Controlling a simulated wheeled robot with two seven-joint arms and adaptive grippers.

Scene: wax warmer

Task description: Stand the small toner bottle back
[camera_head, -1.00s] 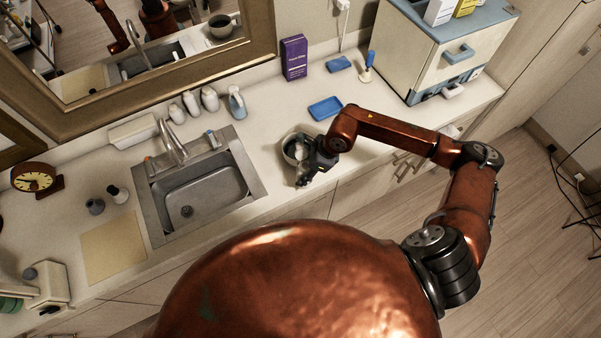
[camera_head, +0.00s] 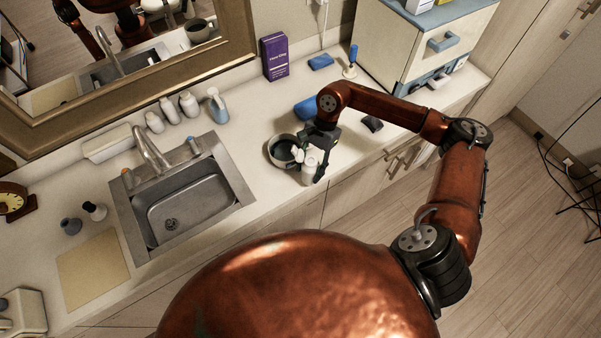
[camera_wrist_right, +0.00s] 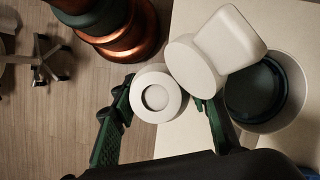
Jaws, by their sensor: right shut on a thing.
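My right gripper (camera_head: 318,152) is over the counter's front part, beside the metal pot (camera_head: 281,151). It is shut on a small white bottle (camera_head: 309,166), which looks roughly upright near the counter. In the right wrist view the bottle (camera_wrist_right: 157,95) shows a round end with a ring, between the green fingers of the gripper (camera_wrist_right: 163,100). A second white thing (camera_wrist_right: 232,38) with a round disc is beside it and partly over the pot (camera_wrist_right: 285,95). Whether the held bottle touches the counter is unclear. My left gripper is not in view.
The sink (camera_head: 188,198) is to the left. A blue tray (camera_head: 305,109) and a dark item (camera_head: 372,124) are near my forearm. White bottles (camera_head: 172,111), a spray bottle (camera_head: 217,106) and a purple box (camera_head: 275,57) stand at the back. The counter between sink and pot is clear.

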